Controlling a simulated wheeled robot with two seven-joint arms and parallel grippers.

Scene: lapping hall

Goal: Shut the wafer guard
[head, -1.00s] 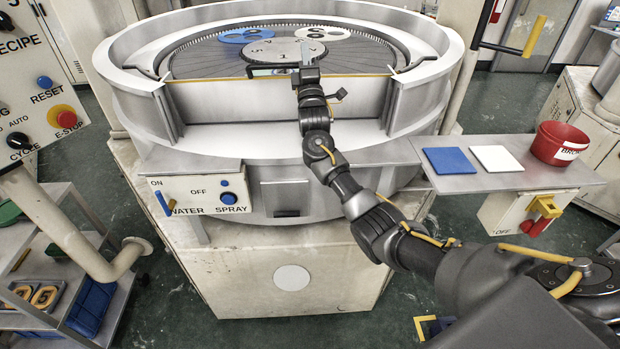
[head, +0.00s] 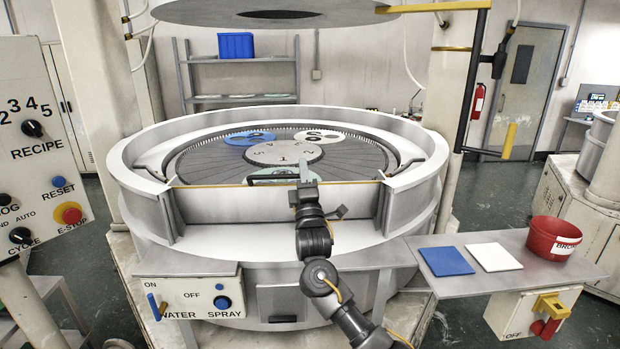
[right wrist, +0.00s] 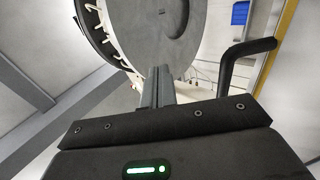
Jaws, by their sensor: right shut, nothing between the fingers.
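In the head view, a low front panel (head: 270,205) with a yellow top edge spans the opening in the machine's pale round rim. I cannot tell for certain whether it is the wafer guard. My right gripper (head: 304,172) is shut and empty, pointing up just above the panel's edge, in front of the numbered disc (head: 286,153). Its closed fingers (right wrist: 158,84) also show in the right wrist view, against the round upper plate (right wrist: 172,30). Contact with the panel cannot be made out. My left gripper is out of view.
The raised upper plate (head: 290,14) hangs overhead. A black bar (head: 476,75) with a yellow grip hangs at the right. A side shelf (head: 520,270) holds a blue pad (head: 446,261), a white pad (head: 494,257) and a red bucket (head: 553,239). The control panel (head: 38,150) stands left.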

